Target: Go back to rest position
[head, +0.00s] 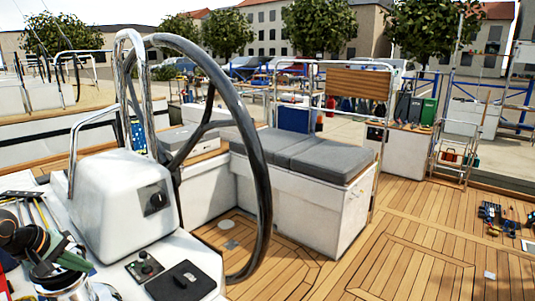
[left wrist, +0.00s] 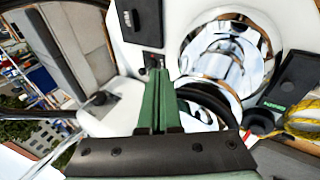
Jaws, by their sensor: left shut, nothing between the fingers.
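My left gripper (head: 72,257) is at the lower left of the head view, just above a chrome winch (head: 75,290). In the left wrist view its green fingers (left wrist: 158,78) lie together, shut, with nothing held between them. The shiny winch (left wrist: 222,65) shows just right of the fingers there; I cannot tell whether they touch it. My right gripper is in neither view.
A large black steering wheel (head: 262,180) and the white pedestal (head: 115,200) stand close to the left arm. A grey-cushioned bench (head: 300,150) is beyond. Wooden deck (head: 410,255) is open at right, with small tools (head: 492,215) lying on it.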

